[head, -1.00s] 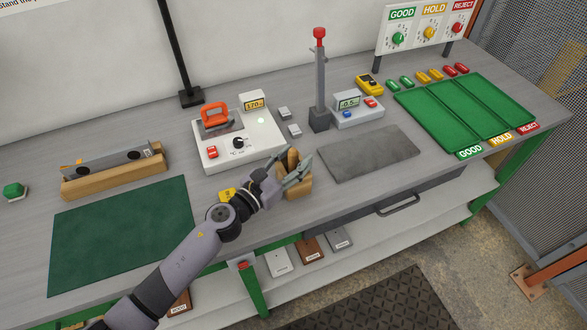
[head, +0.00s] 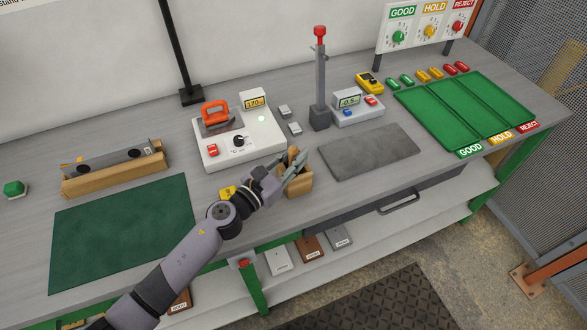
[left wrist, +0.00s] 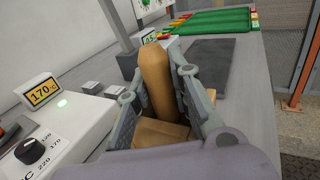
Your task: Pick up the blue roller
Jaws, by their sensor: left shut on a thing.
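No blue roller surface shows in either view. A light wooden handle (left wrist: 155,75) stands upright out of a wooden block (left wrist: 150,133) in the left wrist view. The block (head: 300,185) sits at the front edge of the bench in the head view. My left gripper (head: 288,170) is at this block, with its fingers on either side of the handle, shut on it. What the handle joins below is hidden inside the block. My right gripper is in neither view.
A white hot plate unit (head: 240,140) reading 170 stands just left and behind. A grey mat (head: 369,152) lies to the right, with a tall post (head: 320,85) behind it. A green mat (head: 120,235) is at left; green trays (head: 465,110) are at far right.

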